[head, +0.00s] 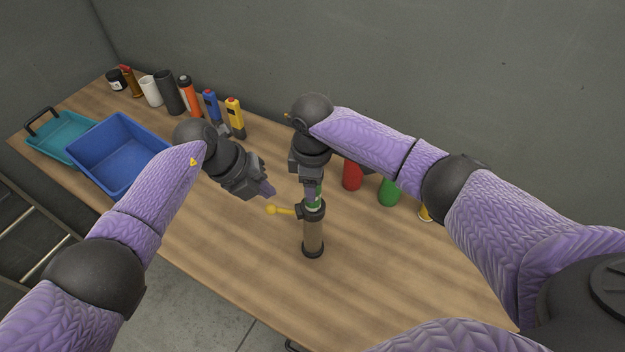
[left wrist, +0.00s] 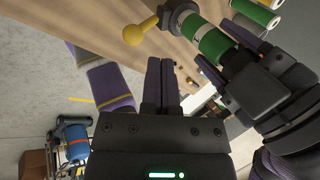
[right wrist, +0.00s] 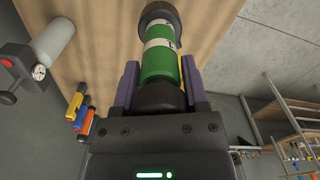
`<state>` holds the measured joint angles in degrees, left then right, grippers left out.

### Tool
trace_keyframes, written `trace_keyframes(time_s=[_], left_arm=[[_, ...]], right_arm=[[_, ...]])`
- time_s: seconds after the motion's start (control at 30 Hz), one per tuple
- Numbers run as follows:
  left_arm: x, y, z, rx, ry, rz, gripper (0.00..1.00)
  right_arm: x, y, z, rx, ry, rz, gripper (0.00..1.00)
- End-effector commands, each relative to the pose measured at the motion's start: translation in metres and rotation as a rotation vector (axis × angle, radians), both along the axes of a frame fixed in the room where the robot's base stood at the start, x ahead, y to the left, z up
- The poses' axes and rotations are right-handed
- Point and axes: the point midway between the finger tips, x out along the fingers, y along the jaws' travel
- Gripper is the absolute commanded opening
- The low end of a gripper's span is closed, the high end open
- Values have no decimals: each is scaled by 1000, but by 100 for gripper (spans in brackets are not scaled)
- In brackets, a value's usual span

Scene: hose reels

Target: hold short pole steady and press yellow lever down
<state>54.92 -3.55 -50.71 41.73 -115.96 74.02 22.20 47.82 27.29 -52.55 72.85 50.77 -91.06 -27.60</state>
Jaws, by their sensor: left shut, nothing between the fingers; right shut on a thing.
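The short pole (head: 313,236) stands upright on the wooden table, with a dark foot and a dark collar. Its green upper part shows in the left wrist view (left wrist: 212,44) and right wrist view (right wrist: 157,63). The yellow lever (head: 280,210) sticks out leftward from the collar, roughly level; its round knob shows in the left wrist view (left wrist: 134,34). My right gripper (head: 313,197) is shut on the pole's green upper part from above. My left gripper (head: 268,191) is shut and empty, just above and left of the lever, apparently apart from it.
A blue bin (head: 118,155) and a teal tray (head: 62,136) stand at the left. Several bottles and tools line the back edge, including a yellow one (head: 235,117). A red cylinder (head: 352,176) and a green one (head: 389,192) stand behind my right arm. The table front is clear.

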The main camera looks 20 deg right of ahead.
Motion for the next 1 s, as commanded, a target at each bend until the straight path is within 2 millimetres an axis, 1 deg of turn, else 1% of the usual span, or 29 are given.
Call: trace_keyframes(time_s=[0.4,0.47,0.6,0.7,0.93,1.0], left_arm=[[0,0,0,0,0,0,0],[0,0,3,0,-2,-1,0],[1,0,16,1,-3,-2,0],[0,0,20,1,-1,0,0],[0,0,20,0,1,3,0],[-1,1,22,4,17,38,0]], right_arm=[[0,0,0,0,1,0,0],[0,0,0,0,1,0,0],[0,0,0,0,1,0,0],[0,0,0,0,1,0,0],[0,0,0,0,1,0,0],[0,0,0,0,1,0,0]])
